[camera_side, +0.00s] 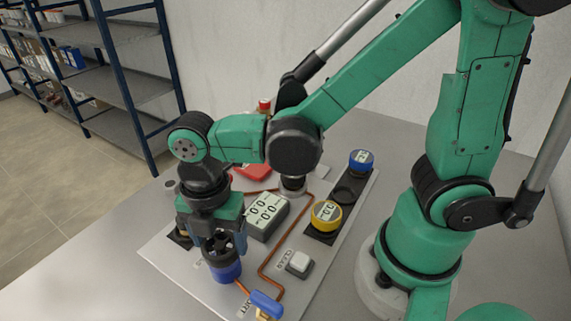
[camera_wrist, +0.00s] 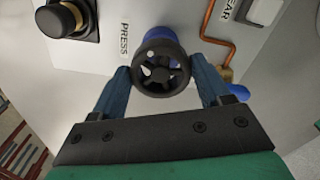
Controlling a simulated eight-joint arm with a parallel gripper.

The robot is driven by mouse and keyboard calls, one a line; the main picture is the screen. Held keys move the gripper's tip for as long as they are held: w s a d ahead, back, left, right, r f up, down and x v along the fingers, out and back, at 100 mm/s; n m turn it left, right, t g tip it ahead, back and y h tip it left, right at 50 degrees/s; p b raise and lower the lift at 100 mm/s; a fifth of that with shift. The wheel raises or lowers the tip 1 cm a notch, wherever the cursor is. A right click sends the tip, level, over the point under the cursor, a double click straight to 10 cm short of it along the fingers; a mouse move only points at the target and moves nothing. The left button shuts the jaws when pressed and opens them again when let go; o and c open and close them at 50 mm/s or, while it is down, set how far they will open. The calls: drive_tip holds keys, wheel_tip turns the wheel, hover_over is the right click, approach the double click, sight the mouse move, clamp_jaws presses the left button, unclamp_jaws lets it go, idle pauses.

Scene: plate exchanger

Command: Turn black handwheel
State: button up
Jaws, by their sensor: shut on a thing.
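The black handwheel (camera_wrist: 161,69) is a spoked wheel on top of a blue body, upper middle in the wrist view. In the side view the handwheel (camera_side: 222,252) is partly hidden by my gripper, above the blue body (camera_side: 226,270) near the panel's front left edge. My gripper (camera_wrist: 163,80) has a blue finger on each side of the handwheel and is shut on it. In the side view my gripper (camera_side: 220,243) points down over the handwheel. The contact points at the rim are hard to see in detail.
The grey panel (camera_side: 180,262) carries a display box (camera_side: 266,216), a white button (camera_side: 298,264), a yellow gauge (camera_side: 326,215), a blue gauge (camera_side: 361,160) and a blue-handled valve (camera_side: 266,303) close to the handwheel. A copper pipe (camera_side: 266,268) runs between. Bare table lies at the front left.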

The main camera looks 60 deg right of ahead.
drive_tip(key=shift+m, duration=0.4)
drive_tip(key=m, duration=0.6)
drive_tip(key=shift+s, duration=0.1)
drive_tip(key=m, duration=0.7)
drive_tip(key=shift+m, duration=0.3)
drive_tip(key=m, duration=0.6)
drive_tip(key=shift+s+a, duration=0.1)
drive_tip(key=shift+a, duration=0.05)
drive_tip(key=m, duration=0.7)
drive_tip(key=shift+m, duration=0.3)
drive_tip(key=o, duration=1.3)
drive_tip(key=shift+c, duration=0.2)
drive_tip(key=shift+r, duration=0.1)
